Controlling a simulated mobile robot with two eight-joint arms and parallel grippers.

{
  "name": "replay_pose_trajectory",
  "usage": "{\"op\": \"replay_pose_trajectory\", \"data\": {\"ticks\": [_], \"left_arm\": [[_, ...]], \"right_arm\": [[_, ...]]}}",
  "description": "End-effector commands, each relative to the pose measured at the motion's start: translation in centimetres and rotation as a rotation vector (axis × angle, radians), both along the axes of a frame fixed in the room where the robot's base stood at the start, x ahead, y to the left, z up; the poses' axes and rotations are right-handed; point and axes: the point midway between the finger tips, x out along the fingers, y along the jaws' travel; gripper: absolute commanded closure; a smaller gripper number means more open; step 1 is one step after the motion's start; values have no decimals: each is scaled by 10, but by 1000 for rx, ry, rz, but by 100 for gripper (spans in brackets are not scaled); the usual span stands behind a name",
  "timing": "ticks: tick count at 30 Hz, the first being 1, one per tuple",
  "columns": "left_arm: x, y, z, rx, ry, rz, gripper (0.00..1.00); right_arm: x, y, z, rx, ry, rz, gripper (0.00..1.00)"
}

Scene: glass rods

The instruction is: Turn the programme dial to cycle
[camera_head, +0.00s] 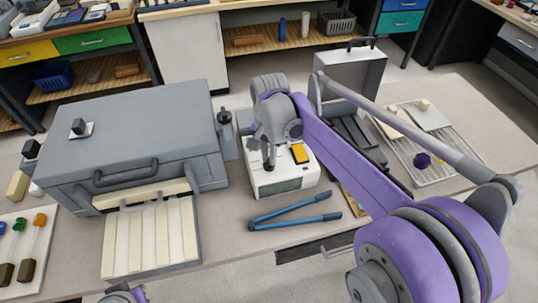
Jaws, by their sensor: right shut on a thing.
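A large grey lidded case (135,130) with a slatted tray (150,262) stands left of the unit. A wire rack (450,168) is at the right, partly behind my right arm. Some bench before the unit is clear.

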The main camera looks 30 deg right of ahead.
Motion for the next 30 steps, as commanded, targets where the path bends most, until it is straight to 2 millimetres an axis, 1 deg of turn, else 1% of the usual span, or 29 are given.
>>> {"op": "replay_pose_trajectory", "data": {"ticks": [6,7,11,12,20,23,26,30], "left_arm": [[0,0,0,0,0,0,100],[0,0,0,0,0,0,100],[0,0,0,0,0,0,100],[0,0,0,0,0,0,100],[0,0,0,0,0,0,100],[0,0,1,0,0,0,100],[1,0,2,0,-1,0,100],[2,0,5,0,-3,0,100]], "right_arm": [[0,0,0,0,0,-1,100],[0,0,0,0,0,-1,82],[0,0,0,0,0,-1,58],[0,0,0,0,0,0,55],[0,0,1,0,0,0,55],[0,0,7,0,0,0,55],[0,0,21,1,-1,0,55],[0,0,50,1,-1,0,55]]}}
